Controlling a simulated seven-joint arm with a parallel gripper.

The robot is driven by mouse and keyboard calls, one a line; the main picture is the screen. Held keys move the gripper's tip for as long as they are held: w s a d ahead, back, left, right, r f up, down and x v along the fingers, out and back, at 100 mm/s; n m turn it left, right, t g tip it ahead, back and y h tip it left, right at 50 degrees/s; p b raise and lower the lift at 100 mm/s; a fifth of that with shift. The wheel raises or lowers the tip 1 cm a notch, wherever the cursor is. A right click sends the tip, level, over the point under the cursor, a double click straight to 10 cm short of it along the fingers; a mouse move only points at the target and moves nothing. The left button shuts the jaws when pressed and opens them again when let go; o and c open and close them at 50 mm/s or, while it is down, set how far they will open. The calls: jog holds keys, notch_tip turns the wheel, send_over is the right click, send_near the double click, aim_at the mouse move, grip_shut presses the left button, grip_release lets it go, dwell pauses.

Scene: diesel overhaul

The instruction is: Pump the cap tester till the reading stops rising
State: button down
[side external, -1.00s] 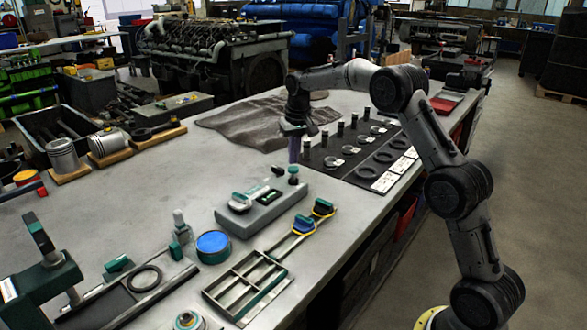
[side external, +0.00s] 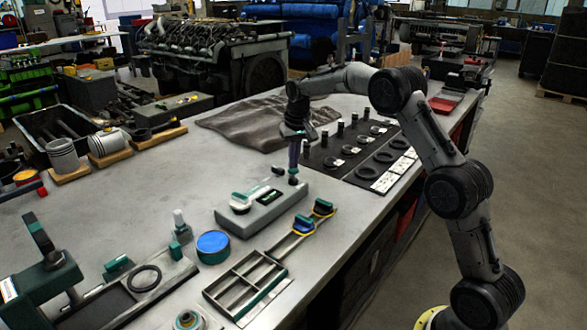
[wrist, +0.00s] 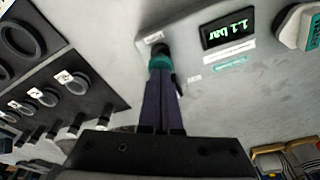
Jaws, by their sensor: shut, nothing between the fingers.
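The cap tester (side external: 262,209) is a grey box on the bench with a small lit display. In the wrist view the display (wrist: 229,27) reads 1.1 bar. A white and teal cap (side external: 240,202) sits at the box's left end; it also shows in the wrist view (wrist: 297,25). The teal pump knob (side external: 292,180) stands at the right end. My gripper (side external: 294,166) is shut and empty, pointing down with its fingertips at the knob's top. In the wrist view the fingertips (wrist: 161,74) partly cover the knob (wrist: 160,61); firm contact is hard to tell.
A dark board (side external: 345,167) with rings, small posts and labels lies behind to the right. A grey cloth (side external: 245,125) lies behind. A divided tray (side external: 240,285), a blue-topped tin (side external: 213,243) and blue-and-yellow caps (side external: 304,224) are in front. The bench's left middle is clear.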

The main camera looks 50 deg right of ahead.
jog(key=shift+f, duration=1.2)
jog(key=shift+r, duration=1.95)
jog(key=shift+r, duration=2.5)
jog(key=shift+r, duration=2)
